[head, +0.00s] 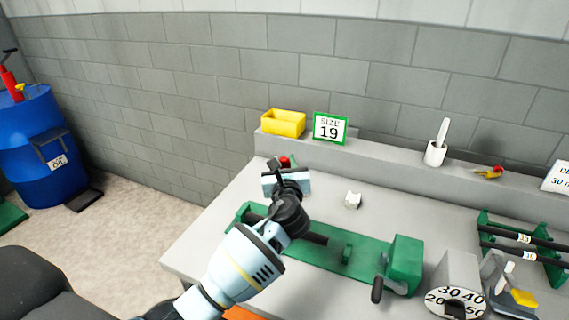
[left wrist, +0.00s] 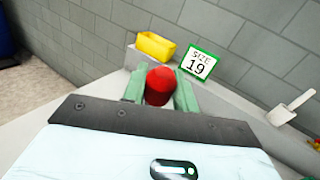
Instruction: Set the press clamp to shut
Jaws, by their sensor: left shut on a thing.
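The green press clamp (head: 370,258) lies along the bench, with a dark bar through it and a black handle at its right end. My left gripper (head: 286,164) is above and behind its left end. In the left wrist view the gripper (left wrist: 160,88) has its two pale green fingers on either side of a red knob (left wrist: 160,82), shut on it. The red knob shows only as a small patch in the head view (head: 284,161). My arm hides part of the clamp's left end and whatever the knob is attached to. My right gripper is not in view.
A yellow bin (head: 283,123) and a "SIZE 19" sign (head: 329,128) stand on the back ledge, with a white cup (head: 435,154) to the right. A numbered dial (head: 455,302) and green rack (head: 520,245) stand at the right.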

